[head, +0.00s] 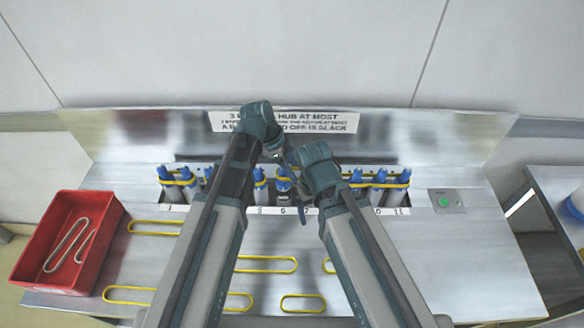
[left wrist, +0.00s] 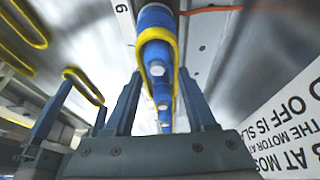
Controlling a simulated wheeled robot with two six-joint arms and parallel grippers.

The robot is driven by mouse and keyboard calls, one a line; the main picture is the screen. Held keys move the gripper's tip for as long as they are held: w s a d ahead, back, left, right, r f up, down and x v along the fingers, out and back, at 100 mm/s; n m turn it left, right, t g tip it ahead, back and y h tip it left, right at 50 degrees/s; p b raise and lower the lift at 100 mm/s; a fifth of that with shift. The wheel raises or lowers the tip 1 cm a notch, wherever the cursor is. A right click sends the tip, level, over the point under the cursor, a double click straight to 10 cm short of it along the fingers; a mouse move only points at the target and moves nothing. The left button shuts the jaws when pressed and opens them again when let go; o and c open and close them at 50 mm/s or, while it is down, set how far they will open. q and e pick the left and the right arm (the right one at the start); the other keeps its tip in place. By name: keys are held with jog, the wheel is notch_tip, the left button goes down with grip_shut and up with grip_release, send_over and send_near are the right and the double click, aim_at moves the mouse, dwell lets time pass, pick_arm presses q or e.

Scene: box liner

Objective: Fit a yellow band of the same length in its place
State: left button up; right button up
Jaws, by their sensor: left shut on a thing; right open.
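My left gripper (head: 284,164) is over the middle of a row of blue hubs, partly hidden by the arms. In the left wrist view, its fingers (left wrist: 160,92) flank a yellow band (left wrist: 147,42) looped around a blue hub (left wrist: 157,20), and it is shut on this band. A 6 is printed beside this hub. My right gripper (head: 301,206) is lower, in front of the row, open and mostly hidden by its own wrist. Loose yellow bands of differing lengths lie on the bench, among them a long one (head: 266,257) and a short one (head: 303,295).
A red bin (head: 106,222) at the left holds a pale band (head: 70,244). Other hubs carry yellow bands (head: 376,184) on both sides of the arms. A green button (head: 444,202) sits at the right. A sign (head: 340,121) is on the back panel. The bench's right front is clear.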

pick_arm(q)
jog(key=shift+f, duration=0.15)
jog(key=o, duration=1.4)
jog(key=p+v, duration=1.2)
jog(key=v, duration=0.2)
jog(key=shift+p, duration=0.35)
jog(key=shift+f, duration=0.25)
jog(key=b+x, duration=1.2)
jog(key=shift+d+f, duration=0.15)
jog(key=shift+f, duration=0.2)
jog(key=shift+r, duration=0.1)
